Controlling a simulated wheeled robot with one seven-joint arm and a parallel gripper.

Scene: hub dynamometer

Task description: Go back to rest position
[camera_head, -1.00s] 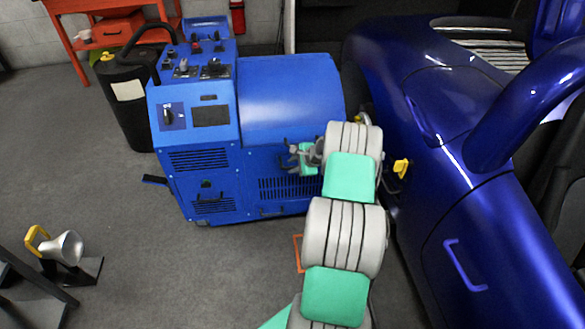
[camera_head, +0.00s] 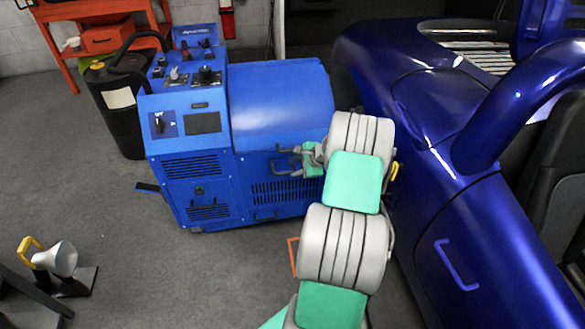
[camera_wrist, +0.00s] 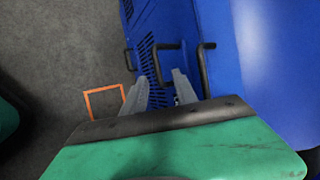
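My gripper (camera_head: 287,154) is at the end of my grey and green arm, in front of the blue dynamometer's front face.
A blue vehicle (camera_head: 430,130) stands close on the right of my arm. A black canister (camera_head: 120,110) stands left of the dynamometer. A metal funnel-like item with a yellow handle (camera_head: 55,258) is at the lower left. The grey floor (camera_head: 150,260) between is clear.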

